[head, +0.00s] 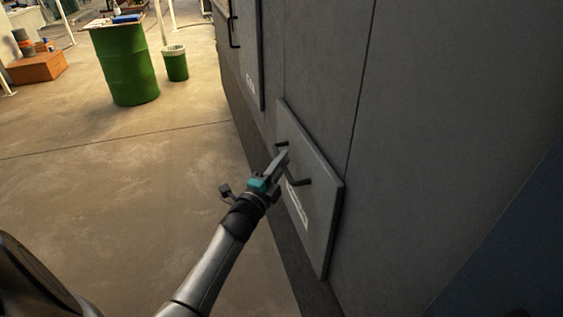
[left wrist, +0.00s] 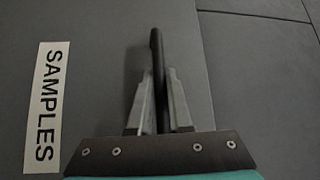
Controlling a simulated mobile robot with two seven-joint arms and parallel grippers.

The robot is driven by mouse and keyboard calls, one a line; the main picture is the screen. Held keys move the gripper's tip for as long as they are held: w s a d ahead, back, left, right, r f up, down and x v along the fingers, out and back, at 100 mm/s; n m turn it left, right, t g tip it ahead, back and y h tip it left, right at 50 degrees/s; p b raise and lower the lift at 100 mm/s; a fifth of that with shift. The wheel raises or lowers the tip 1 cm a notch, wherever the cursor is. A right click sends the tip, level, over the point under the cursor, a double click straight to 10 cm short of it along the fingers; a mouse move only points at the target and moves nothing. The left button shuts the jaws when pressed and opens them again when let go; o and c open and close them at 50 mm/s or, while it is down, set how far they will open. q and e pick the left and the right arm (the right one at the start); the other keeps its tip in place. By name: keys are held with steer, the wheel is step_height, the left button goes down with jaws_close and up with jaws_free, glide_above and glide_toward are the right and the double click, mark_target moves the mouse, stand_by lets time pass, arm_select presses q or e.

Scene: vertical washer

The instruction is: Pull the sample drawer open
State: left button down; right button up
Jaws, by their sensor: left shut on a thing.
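The sample drawer (head: 321,216) is a grey panel low on the grey machine front in the head view. Its front stands slightly proud of the surface around it. A white SAMPLES label (left wrist: 47,105) shows on it at the left of the left wrist view. The drawer's dark bar handle (left wrist: 156,55) runs between the two fingers of my left gripper (left wrist: 160,105), which is shut on it. In the head view my left gripper (head: 281,160) covers the middle of the handle (head: 302,182). My right gripper is in neither view.
Another panel with a dark handle (head: 233,32) is farther along the machine. A green barrel (head: 126,66), a green bin (head: 175,65) and a brown box (head: 37,68) stand at the back left. The concrete floor left of the drawer is clear.

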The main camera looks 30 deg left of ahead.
arm_select(q)
steer(key=shift+s, duration=0.1)
steer(key=s+a+p, duration=0.2)
steer(key=s+a, duration=1.2)
steer(key=s, duration=0.2)
steer(key=shift+s, duration=0.15)
steer(key=c, duration=0.8)
jaws_free()
steer(key=shift+c, duration=0.2)
steer(key=shift+s, duration=0.1)
steer(key=s+d+f, duration=0.1)
steer(key=s+f, duration=0.1)
steer(key=s, duration=1.3)
steer(key=shift+w+d, duration=0.1)
